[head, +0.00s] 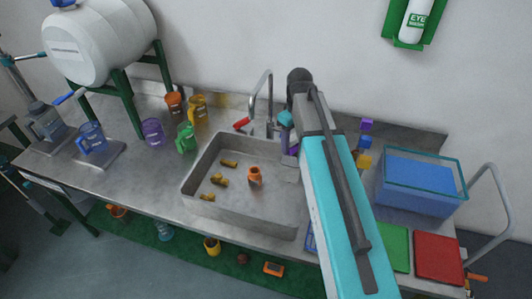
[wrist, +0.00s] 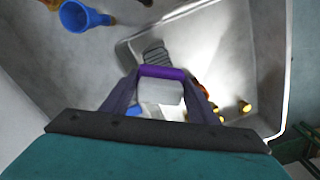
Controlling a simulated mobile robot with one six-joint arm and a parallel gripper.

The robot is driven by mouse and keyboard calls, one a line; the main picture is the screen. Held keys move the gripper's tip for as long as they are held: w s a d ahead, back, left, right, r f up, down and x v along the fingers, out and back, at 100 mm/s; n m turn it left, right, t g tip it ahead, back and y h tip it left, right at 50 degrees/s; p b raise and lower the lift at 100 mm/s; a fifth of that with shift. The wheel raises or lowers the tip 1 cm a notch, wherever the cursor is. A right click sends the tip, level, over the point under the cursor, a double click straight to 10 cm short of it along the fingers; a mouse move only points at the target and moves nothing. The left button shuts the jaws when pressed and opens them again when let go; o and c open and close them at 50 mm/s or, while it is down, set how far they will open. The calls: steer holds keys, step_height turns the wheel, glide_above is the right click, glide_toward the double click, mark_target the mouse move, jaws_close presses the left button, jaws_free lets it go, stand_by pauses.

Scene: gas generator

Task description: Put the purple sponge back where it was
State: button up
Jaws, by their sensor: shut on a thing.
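My gripper (head: 289,156) is over the right back part of the sink, below the turquoise arm. In the wrist view, my gripper (wrist: 160,88) is shut on the purple sponge (wrist: 162,72). The sponge shows as a purple strip with a pale face below it, held between the two fingers above the sink. In the head view, the arm and fingers make the sponge hard to tell apart. Purple, blue and yellow blocks (head: 365,142) stand in a row on the counter right of the arm.
The metal sink (head: 205,200) holds an orange vessel (head: 255,175) and several brass pieces. The tap (head: 262,90) stands behind it. Cups and jugs (head: 153,132) are to the left. A blue tub (head: 420,185), a green mat (head: 393,247) and a red mat (head: 438,257) lie right.

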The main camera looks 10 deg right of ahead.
mark_target(293, 153)
steer(key=shift+f, duration=0.15)
steer(key=f+b, duration=0.1)
steer(key=b, duration=0.2)
steer(key=f+b, duration=0.1)
steer(key=b, duration=0.2)
steer(key=shift+s+f+m, duration=0.3)
steer(key=shift+f+m, duration=0.1)
steer(key=f+b, duration=0.1)
steer(key=b, duration=0.2)
steer(key=shift+s, duration=0.2)
steer(key=shift+m+b, duration=0.3)
steer(key=shift+b, duration=0.05)
steer(key=shift+s+a, duration=0.1)
steer(key=shift+s, duration=0.05)
